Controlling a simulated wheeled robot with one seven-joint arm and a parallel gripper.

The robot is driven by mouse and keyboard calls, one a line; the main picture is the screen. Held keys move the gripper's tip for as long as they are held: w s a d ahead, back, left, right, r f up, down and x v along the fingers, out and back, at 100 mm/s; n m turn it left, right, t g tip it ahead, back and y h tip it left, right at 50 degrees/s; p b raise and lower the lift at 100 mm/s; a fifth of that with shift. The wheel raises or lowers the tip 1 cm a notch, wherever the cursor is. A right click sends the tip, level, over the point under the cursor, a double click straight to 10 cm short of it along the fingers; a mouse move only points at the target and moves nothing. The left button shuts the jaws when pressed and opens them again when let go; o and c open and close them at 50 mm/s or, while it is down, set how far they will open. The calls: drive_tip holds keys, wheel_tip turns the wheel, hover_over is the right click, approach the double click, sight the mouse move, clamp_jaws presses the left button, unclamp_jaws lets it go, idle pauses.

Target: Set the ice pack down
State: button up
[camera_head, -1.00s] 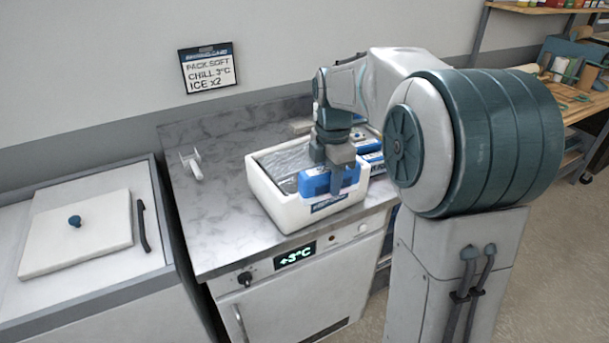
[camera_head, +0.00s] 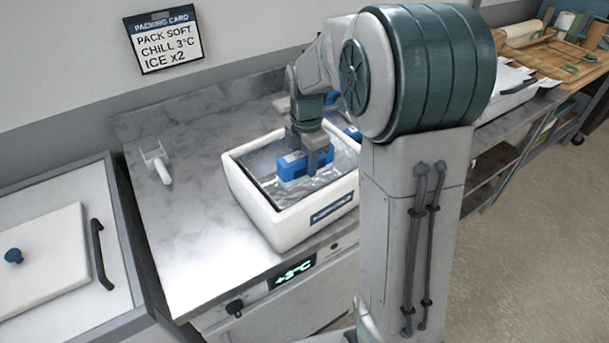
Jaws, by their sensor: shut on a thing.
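A blue ice pack (camera_head: 293,166) is held in my gripper (camera_head: 309,158), which is shut on it. My gripper points down over the white cooler box (camera_head: 262,220) on the marble counter. The ice pack is at the box's opening, above or on the silvery foil lining (camera_head: 337,160). I cannot tell whether its underside touches the lining. Part of the box's far right side is hidden behind my arm.
Another blue item (camera_head: 353,133) lies behind the box, partly hidden by my arm. A white handled tool (camera_head: 160,165) lies on the counter at the left. A packing card (camera_head: 163,40) reads "ICE x2".

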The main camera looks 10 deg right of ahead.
sight(306, 176)
drive_tip(key=shift+f, duration=2.65)
drive_tip(key=shift+f, duration=0.1)
drive_tip(key=shift+f, duration=0.15)
drive_tip(key=o, duration=1.2)
drive_tip(key=shift+r, duration=0.2)
